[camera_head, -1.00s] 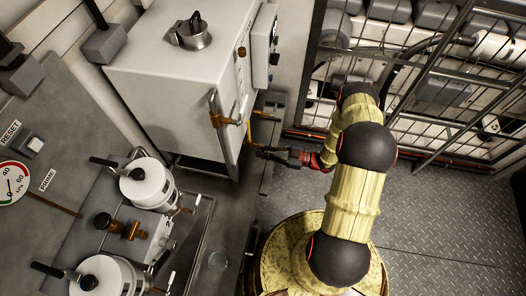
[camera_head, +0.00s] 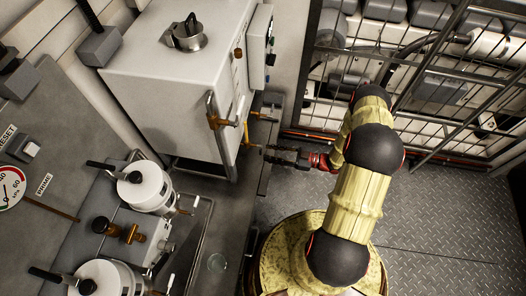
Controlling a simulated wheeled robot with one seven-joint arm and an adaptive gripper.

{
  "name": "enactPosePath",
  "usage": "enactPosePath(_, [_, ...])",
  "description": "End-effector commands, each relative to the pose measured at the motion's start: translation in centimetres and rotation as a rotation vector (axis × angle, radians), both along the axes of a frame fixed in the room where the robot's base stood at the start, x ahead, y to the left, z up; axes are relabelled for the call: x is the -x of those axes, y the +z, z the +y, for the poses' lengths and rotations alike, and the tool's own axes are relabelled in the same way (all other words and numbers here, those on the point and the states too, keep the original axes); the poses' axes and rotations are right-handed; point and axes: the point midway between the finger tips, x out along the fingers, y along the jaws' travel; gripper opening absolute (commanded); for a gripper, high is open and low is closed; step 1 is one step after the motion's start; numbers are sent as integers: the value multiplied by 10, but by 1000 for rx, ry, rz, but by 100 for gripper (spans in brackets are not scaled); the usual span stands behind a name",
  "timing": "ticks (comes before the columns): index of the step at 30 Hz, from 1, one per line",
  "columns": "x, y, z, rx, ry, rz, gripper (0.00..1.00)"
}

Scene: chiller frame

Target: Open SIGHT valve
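No label reading SIGHT can be made out, so I cannot tell for certain which valve it is. A brass valve fitting with a small grey lever (camera_head: 262,117) sticks out at the right side of the white cabinet. A brass pipe (camera_head: 247,135) runs down below it. My gripper (camera_head: 272,154) is just below and right of this fitting, apart from it, pointing left toward the cabinet's lower right edge. Its two dark fingers look spread, with nothing between them.
White canisters (camera_head: 147,187) and a brass valve (camera_head: 118,229) are on the lower left bench. A wire mesh guard (camera_head: 420,95) is at the right. The plate floor (camera_head: 440,225) is clear.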

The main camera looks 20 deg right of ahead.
Motion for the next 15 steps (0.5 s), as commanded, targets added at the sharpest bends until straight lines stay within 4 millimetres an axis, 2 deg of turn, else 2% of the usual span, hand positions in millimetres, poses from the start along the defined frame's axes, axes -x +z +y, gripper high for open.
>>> enactPosePath(1, [6,0,-11,1,-6,-1,30])
enactPosePath(7, [26,0,-42,0,-4,-1,30])
enactPosePath(15, [40,0,-61,0,-1,-1,30])
